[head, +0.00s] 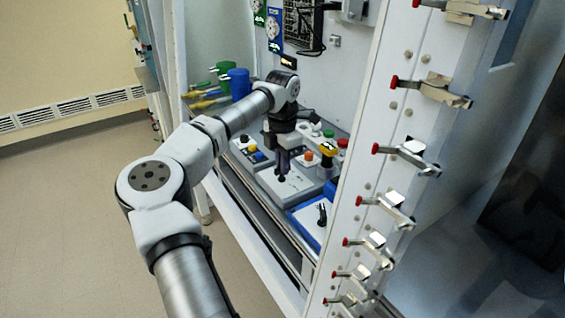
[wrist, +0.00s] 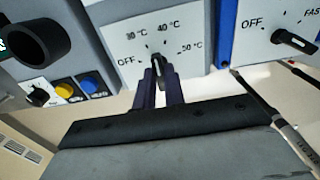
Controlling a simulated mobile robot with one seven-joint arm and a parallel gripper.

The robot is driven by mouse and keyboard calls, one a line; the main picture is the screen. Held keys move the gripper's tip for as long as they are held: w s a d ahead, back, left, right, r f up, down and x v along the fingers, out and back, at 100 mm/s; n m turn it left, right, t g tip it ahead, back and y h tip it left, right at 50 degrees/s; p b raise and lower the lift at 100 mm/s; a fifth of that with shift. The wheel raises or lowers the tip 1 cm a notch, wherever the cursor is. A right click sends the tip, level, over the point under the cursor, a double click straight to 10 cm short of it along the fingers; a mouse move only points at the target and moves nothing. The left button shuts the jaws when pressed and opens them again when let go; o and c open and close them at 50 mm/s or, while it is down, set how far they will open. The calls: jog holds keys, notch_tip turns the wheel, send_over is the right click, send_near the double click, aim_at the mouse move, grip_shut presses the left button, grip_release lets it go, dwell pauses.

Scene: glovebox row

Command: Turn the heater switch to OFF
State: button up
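The heater switch (wrist: 158,66) is a black knob on a white plate (wrist: 115,38) marked OFF, 30, 40 and 50 °C in the wrist view. OFF is at the plate's lower left. The knob's upper end points up, between the 30 and 40 °C marks. My gripper (wrist: 159,76) has its two dark fingers close together, one on each side of the knob, with little gap; it looks shut on it. In the head view my gripper (head: 282,177) points down onto the white plate (head: 300,188), and the knob is mostly hidden there.
A second dial (wrist: 292,40) marked OFF and FAST sits to the right, past a blue edge. Yellow (wrist: 64,90) and blue (wrist: 90,83) buttons and a black cylinder (wrist: 38,42) lie to the left. A white post with several latches (head: 400,150) stands right of the arm.

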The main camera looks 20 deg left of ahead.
jog(key=o, duration=0.4)
jog(key=shift+o, duration=0.2)
notch_tip(320, 180, up, 14)
jog(key=b, duration=0.2)
jog(key=shift+a, duration=0.1)
dwell(0.4)
